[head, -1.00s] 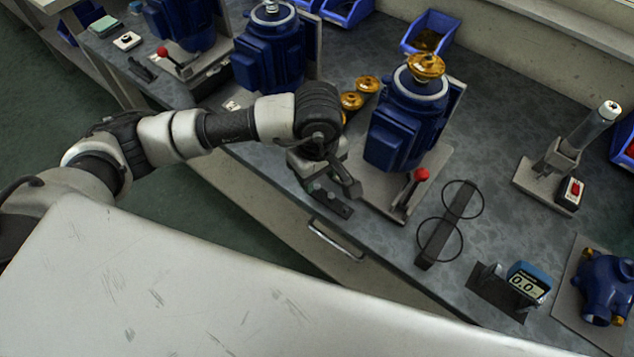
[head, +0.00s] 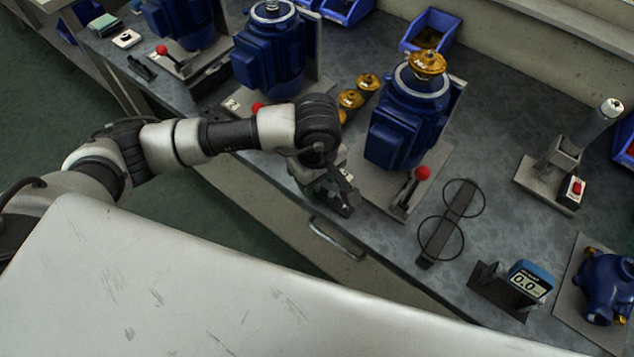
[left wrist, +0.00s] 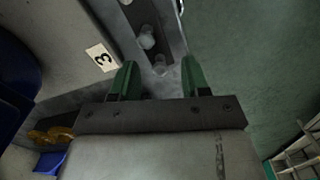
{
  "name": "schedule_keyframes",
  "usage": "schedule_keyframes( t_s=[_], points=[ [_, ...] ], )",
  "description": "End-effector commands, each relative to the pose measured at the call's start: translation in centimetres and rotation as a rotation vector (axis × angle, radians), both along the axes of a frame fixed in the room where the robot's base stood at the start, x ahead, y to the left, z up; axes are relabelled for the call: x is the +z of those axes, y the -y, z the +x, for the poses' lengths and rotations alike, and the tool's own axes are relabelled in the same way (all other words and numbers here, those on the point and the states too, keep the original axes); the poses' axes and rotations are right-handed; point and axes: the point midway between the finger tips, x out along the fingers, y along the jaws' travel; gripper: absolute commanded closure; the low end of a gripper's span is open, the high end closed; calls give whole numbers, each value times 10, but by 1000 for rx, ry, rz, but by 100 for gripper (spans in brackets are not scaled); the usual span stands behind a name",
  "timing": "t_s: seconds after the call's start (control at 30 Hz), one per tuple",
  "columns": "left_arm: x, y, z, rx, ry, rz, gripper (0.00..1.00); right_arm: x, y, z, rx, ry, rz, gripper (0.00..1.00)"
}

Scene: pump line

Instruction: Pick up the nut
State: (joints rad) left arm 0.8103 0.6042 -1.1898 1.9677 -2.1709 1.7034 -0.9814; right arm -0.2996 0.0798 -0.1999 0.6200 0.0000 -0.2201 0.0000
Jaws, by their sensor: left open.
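My left gripper (head: 342,200) is open and low over the front edge of the bench, in front of the pump with the red-knobbed lever. In the left wrist view its two green fingers (left wrist: 160,80) are apart with nothing clearly between them. Small pale pieces (left wrist: 147,39) sit on a dark strip (left wrist: 145,15) just beyond the fingertips; one of them (left wrist: 161,64) lies close to the gap. They may be nuts, but they are too blurred to tell. In the head view the gripper mostly hides this strip. My right gripper is not in view.
A blue pump (head: 405,125) on a plate with a red-knobbed lever (head: 421,173) stands close beside the gripper. Brass parts (head: 350,98) lie behind it. A dark bar with two rings (head: 448,222) is to the right. A label "3" (left wrist: 101,57) shows in the wrist view.

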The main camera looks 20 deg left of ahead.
Motion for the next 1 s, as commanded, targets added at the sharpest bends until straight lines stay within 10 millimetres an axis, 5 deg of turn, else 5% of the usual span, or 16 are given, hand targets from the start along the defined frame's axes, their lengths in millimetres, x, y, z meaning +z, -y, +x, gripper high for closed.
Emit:
schedule_keyframes(
  t_s=[0.53,0.87,1.0],
  points=[
    [-2,0,0,0,0,0,54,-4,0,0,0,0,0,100],
    [-2,0,0,0,0,0,100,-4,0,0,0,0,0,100],
    [-2,0,0,0,0,0,100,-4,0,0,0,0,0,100]
  ],
)
